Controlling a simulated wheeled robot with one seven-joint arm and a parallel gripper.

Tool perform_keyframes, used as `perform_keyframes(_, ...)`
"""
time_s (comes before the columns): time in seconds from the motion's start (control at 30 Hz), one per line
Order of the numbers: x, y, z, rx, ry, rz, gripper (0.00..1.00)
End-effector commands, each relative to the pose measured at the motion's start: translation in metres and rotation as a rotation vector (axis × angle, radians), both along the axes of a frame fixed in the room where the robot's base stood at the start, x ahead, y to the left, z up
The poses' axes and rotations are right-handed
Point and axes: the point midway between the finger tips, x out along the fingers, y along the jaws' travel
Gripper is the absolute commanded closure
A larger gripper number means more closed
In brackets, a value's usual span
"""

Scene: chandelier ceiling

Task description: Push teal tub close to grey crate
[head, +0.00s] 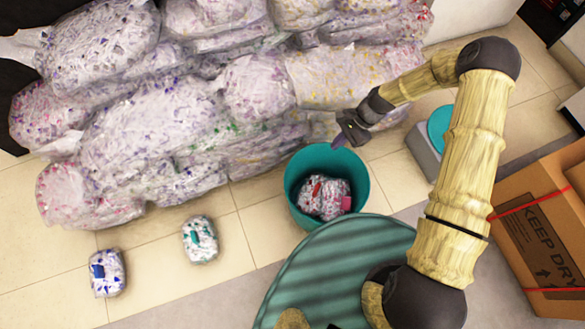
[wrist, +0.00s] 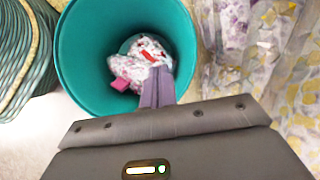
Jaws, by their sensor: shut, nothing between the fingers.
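The teal tub (head: 328,163) stands upright on the floor, right of the middle in the head view. It holds a bag with red and pink patches (head: 325,198). The grey crate (head: 425,152) is to the right of the tub, a short gap away and partly behind my arm. My gripper (head: 340,142) is at the tub's far rim, its purple fingers closed and empty. In the wrist view the tub (wrist: 78,62) fills the middle, and my shut fingers (wrist: 157,88) overlap its rim. I cannot tell whether they touch it.
A large heap of clear bags (head: 150,130) lies behind and left of the tub. Two small bags (head: 200,240) (head: 107,273) lie on the floor at left. A teal round object (head: 440,128) is at the crate. A cardboard box (head: 545,225) stands at right.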

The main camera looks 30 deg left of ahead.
Motion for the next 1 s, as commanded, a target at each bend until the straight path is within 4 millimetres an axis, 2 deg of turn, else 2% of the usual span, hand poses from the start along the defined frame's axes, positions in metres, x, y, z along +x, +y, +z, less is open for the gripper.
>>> perform_keyframes(0.03, -0.006, 0.010, -0.028, 0.007, 0.036, -0.026, 1.00)
perform_keyframes(0.1, -0.010, 0.019, -0.044, 0.010, 0.070, -0.056, 1.00)
perform_keyframes(0.2, -0.014, 0.026, -0.054, 0.012, 0.096, -0.080, 1.00)
perform_keyframes(0.67, -0.019, 0.030, -0.055, 0.012, 0.100, -0.082, 1.00)
perform_keyframes(1.0, -0.056, 0.061, -0.057, 0.011, 0.101, -0.079, 1.00)
